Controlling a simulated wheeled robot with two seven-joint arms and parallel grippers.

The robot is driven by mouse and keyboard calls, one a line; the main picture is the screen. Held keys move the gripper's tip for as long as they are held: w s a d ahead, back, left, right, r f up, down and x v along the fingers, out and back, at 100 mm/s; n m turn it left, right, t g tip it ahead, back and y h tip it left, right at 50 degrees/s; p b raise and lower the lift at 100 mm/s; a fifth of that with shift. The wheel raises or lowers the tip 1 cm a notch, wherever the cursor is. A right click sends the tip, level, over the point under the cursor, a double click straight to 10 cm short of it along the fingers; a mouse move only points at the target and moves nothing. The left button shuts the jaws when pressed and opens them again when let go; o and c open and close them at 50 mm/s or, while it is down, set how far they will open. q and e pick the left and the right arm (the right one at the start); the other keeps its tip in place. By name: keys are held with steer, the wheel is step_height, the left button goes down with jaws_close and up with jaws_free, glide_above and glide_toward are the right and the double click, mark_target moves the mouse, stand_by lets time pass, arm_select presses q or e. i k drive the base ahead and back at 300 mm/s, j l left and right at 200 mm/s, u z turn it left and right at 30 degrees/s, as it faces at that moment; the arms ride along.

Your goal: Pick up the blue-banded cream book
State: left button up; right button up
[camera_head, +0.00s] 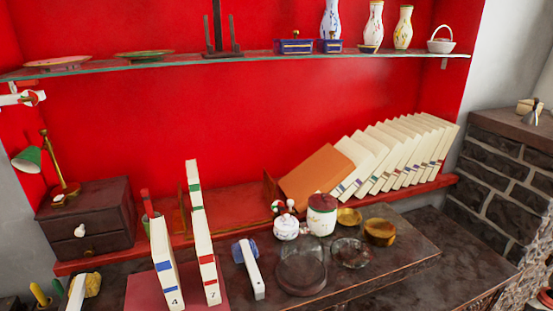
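A cream book (161,243) with blue bands and a "4" low on its spine stands nearly upright, tilted slightly, at the front on a dark red mat or board (140,290). To its right, with a narrow gap, stands a taller cream spine (204,240) with green and red bands and a "7"; I cannot tell whether this is one book or two. A row of cream books (405,150) leans left on the red shelf at the right, some with bluish or purple bands, against an orange-brown book (316,178).
A white-handled blue item (250,268) lies right of the books. A lidded jar (321,214), a white pot (286,226), a glass dish (350,252) and brass bowls (379,231) stand farther right. A dark drawer box (88,217) stands left. A glass shelf (250,56) runs overhead.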

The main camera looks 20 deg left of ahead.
mark_target(162, 255)
steer(key=j+u, duration=0.1)
steer(key=u, duration=0.75)
steer(key=j+u, duration=0.15)
steer(key=u, duration=0.3)
